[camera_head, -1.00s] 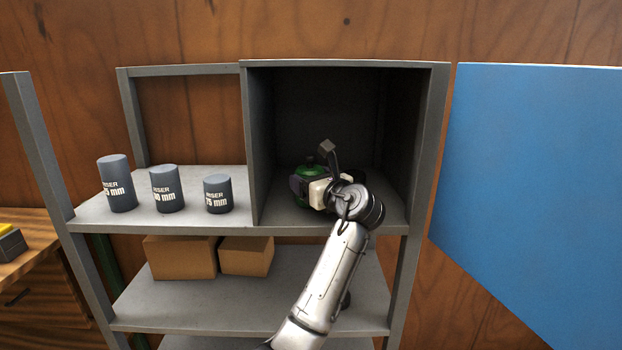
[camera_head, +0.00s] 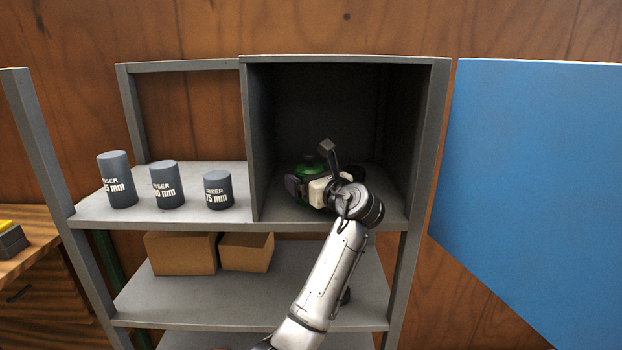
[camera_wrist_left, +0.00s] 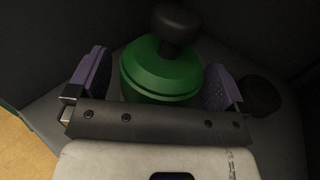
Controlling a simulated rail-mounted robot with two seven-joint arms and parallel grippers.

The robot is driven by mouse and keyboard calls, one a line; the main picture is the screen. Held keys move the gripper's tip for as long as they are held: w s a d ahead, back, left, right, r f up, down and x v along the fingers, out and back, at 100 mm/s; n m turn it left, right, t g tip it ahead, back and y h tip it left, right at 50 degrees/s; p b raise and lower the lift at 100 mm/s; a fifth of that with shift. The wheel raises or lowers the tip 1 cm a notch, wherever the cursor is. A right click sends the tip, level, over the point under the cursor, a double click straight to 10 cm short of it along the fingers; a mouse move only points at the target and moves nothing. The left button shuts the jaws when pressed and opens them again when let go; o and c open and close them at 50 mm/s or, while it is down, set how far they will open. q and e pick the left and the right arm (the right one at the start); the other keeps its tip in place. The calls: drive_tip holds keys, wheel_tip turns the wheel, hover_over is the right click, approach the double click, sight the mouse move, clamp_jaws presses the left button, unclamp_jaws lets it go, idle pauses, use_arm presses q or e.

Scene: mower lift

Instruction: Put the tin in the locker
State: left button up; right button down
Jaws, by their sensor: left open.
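The green tin (camera_head: 311,168) with a black knob on top stands upright on the floor of the dark open locker (camera_head: 416,150). In the left wrist view the tin (camera_wrist_left: 160,75) sits between the two purple finger pads. My left gripper (camera_wrist_left: 158,84) is open around it, with a gap showing at the right pad. In the head view the left gripper (camera_head: 312,190) hides the tin's lower front. The locker's blue door (camera_head: 535,180) is swung open to the right. My right gripper is not in view.
Several grey riser cylinders (camera_head: 167,186) stand on the shelf left of the locker wall. Cardboard boxes (camera_head: 182,254) sit on the shelf below. A dark round thing (camera_wrist_left: 260,95) lies right of the gripper in the wrist view. The locker's upper space is clear.

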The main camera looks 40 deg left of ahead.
use_arm(q)
drive_tip(key=shift+r, duration=0.1)
drive_tip(key=b+v, duration=0.4)
drive_tip(key=v, duration=0.6)
drive_tip(key=shift+s+d, duration=0.15)
drive_tip(key=shift+d, duration=0.1)
drive_tip(key=shift+s+d+b, duration=0.2)
drive_tip(key=shift+d+b, duration=0.1)
drive_tip(key=shift+d, duration=0.4)
